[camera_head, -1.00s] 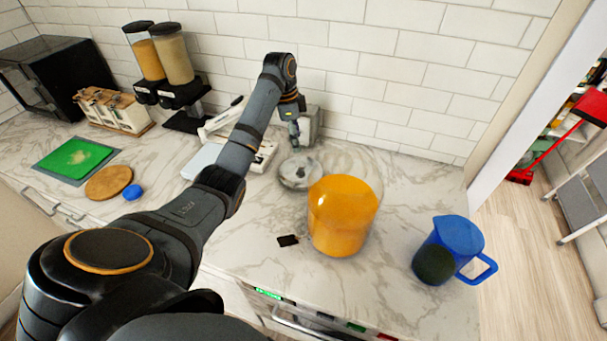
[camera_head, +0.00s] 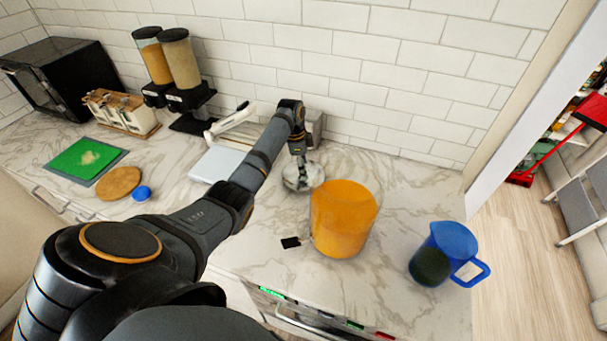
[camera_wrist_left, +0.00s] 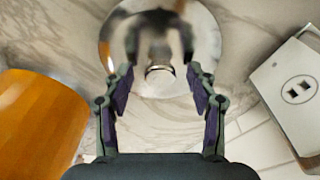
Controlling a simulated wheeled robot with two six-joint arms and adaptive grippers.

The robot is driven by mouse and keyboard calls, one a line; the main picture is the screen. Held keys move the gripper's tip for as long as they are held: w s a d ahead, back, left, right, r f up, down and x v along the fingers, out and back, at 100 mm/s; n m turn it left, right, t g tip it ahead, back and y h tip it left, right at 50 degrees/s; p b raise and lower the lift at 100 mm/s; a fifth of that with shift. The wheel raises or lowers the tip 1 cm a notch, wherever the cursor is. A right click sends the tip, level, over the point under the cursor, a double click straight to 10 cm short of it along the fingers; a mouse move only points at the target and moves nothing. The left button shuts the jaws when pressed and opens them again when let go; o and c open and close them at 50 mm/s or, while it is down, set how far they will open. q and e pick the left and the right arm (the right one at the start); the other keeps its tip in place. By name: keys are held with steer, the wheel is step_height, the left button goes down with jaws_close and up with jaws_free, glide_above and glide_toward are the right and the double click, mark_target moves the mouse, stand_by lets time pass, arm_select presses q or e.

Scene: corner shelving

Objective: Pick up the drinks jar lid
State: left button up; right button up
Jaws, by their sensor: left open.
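The drinks jar lid (camera_head: 292,184) is a shiny silver disc with a raised knob. It lies on the marble counter, just behind and left of the orange drinks jar (camera_head: 342,220). In the wrist view the lid (camera_wrist_left: 207,45) is at the top centre, with its knob between my fingers. My left gripper (camera_head: 299,157) is right above the lid and hides part of it. The wrist view shows this gripper (camera_wrist_left: 160,82) open, one finger on each side of the knob. I cannot tell whether the fingers touch it. My right gripper is out of view.
A blue jug (camera_head: 450,250) stands at the right. A pale metallic box (camera_wrist_left: 292,90) is close to the right of the gripper in the wrist view. A small dark card (camera_head: 291,242) lies before the jar. The tiled wall (camera_head: 420,100) is close behind.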

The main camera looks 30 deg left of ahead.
arm_select(q)
jaws_close()
stand_by(0.3)
